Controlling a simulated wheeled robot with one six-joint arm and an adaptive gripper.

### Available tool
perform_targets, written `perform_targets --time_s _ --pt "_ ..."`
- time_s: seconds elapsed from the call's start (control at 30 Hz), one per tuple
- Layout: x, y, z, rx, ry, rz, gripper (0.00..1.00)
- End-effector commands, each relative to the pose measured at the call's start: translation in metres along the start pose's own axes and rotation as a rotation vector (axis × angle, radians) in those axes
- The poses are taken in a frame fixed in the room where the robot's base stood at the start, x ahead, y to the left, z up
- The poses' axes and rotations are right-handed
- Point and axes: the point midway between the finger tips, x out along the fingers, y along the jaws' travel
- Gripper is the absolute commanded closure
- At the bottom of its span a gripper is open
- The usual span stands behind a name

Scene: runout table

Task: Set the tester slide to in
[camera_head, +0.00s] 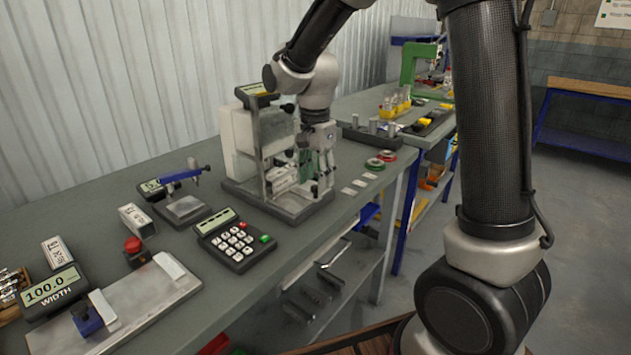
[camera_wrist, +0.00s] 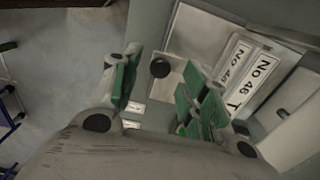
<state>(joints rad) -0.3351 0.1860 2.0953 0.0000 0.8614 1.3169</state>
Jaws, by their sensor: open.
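The tester (camera_head: 240,140) is a pale upright machine with a small display on top and a dark base, standing on the grey bench. In the wrist view its pale slide plate (camera_wrist: 178,68) carries a round black knob (camera_wrist: 160,67). White labels reading "No 46" (camera_wrist: 238,62) lie beside the plate, to its right. My gripper (camera_head: 314,166) is at the front of the tester, pointing down. In the wrist view my gripper (camera_wrist: 162,92) is open, with green-padded fingers apart. The knob appears beyond the gap between them; I cannot tell contact. The slide's exact position is unclear.
A keypad (camera_head: 236,240) and a small gauge stand (camera_head: 184,207) stand left of the tester. A width gauge (camera_head: 55,290) is at the front left. Red and green rings (camera_head: 375,164) lie to the right. The bench's front edge is close to the tester base.

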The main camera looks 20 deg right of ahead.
Motion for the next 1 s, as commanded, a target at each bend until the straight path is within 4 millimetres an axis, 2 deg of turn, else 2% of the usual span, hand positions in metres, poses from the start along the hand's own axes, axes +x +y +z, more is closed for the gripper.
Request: perform_targets --time_s 0.2,0.4,0.6,0.83,0.87,0.93,1.0 --pt "-0.050 -0.001 0.000 0.000 0.002 -0.006 0.56" --pt "-0.087 -0.001 0.000 0.000 0.001 -0.004 0.56" --pt "-0.103 0.000 0.000 0.000 0.000 -0.002 0.56" --pt "-0.104 0.000 0.000 0.000 0.000 -0.001 0.56" --pt "-0.104 0.000 0.000 0.000 0.000 -0.001 0.58" --pt "-0.104 0.001 -0.003 0.007 0.000 -0.001 0.70" --pt "-0.107 0.008 -0.016 0.042 0.002 -0.007 0.83"
